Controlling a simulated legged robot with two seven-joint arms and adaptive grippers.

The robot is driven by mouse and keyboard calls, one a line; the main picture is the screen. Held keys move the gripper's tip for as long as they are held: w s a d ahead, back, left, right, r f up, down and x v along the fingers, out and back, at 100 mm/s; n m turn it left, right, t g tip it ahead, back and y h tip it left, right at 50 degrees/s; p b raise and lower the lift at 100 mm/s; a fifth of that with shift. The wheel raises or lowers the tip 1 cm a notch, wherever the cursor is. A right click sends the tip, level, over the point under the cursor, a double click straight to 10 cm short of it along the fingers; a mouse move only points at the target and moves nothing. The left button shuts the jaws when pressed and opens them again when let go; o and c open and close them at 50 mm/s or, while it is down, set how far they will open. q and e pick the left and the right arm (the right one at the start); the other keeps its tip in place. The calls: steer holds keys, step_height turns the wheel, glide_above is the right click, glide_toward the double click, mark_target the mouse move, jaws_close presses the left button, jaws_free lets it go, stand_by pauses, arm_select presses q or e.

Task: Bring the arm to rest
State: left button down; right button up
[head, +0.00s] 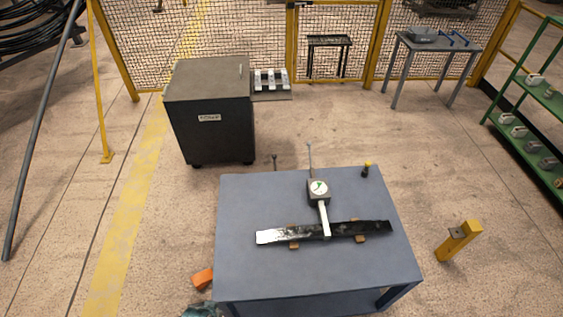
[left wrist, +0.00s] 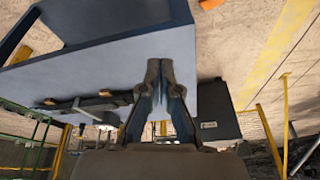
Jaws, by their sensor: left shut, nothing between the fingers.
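My left gripper (left wrist: 160,66) shows in the left wrist view, its two dark fingers closed together at the tips with nothing between them. It appears in front of the blue-grey table (left wrist: 110,62). I cannot make out this gripper in the head view. My right gripper is in neither view. In the head view the table (head: 245,195) carries a long dark leaf spring (head: 345,231) with a pale left end, resting on small wooden blocks. A dial gauge (head: 318,189) with a white stem stands at the spring's middle.
A dark cabinet (head: 210,115) stands behind the table to the left. A yellow post (head: 459,241) stands to the right, and a green rack (head: 530,100) farther right. An orange object (head: 203,278) is at the table's left edge.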

arm_select(q)
step_height(320, 180, down, 28)
steer(key=s+g+b, duration=0.1)
steer(key=s+b, duration=0.1)
steer(key=s, duration=0.1)
steer(key=s+a+f+g+b, duration=0.1)
steer(key=s+a+f+b, duration=0.1)
steer(key=s+f, duration=1.4)
steer(key=shift+s+a+f, duration=0.4)
steer(key=shift+s+a, duration=0.1)
